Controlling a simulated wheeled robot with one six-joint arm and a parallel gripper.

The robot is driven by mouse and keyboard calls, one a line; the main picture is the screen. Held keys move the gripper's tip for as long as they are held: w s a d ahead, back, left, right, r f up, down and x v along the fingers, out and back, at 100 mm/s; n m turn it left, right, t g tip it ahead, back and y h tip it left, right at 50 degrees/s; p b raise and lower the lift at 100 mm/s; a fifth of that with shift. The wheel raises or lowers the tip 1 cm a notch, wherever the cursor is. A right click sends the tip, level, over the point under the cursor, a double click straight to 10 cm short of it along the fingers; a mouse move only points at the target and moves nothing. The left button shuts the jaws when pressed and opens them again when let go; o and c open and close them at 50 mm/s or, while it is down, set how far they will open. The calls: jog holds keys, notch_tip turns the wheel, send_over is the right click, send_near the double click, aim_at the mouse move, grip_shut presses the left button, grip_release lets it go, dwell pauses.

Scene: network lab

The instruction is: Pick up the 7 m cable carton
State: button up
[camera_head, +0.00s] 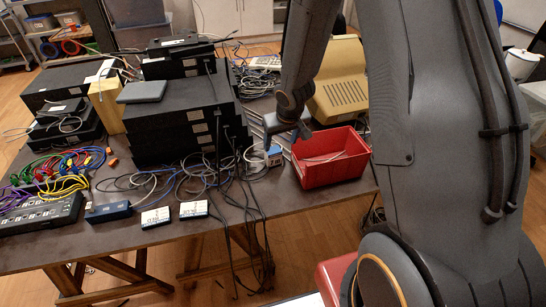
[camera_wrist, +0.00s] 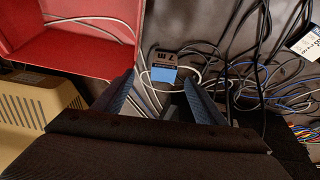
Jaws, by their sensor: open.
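The 7 m cable carton (camera_head: 274,156) is a small box, blue and pale, standing on the dark table just left of the red bin. In the wrist view the carton (camera_wrist: 165,66) shows a grey face marked "7 m" and a blue face. My gripper (camera_head: 287,134) hangs above and close to it in the head view. In the wrist view my gripper (camera_wrist: 160,90) is open, with its two blue-grey fingers apart and nothing between them. The carton lies beyond the fingertips, in line with the gap. The fingers seem not to touch it.
A red bin (camera_head: 331,172) stands close on the right, with a beige device (camera_head: 340,92) behind it. Stacked black network units (camera_head: 185,125) stand on the left. Loose cables surround the carton. Two white-labelled boxes (camera_head: 155,217) (camera_head: 194,209) lie near the front edge.

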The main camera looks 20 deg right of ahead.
aim_at(273, 155)
jog(key=shift+y, duration=0.3)
jog(key=x, duration=0.4)
jog(key=shift+w+a+f, duration=0.25)
jog(key=shift+w+a, duration=0.05)
jog(key=shift+w, duration=0.05)
jog(key=shift+b+x, duration=0.65)
jog(key=shift+x, duration=3.15)
jog(key=c, duration=1.2)
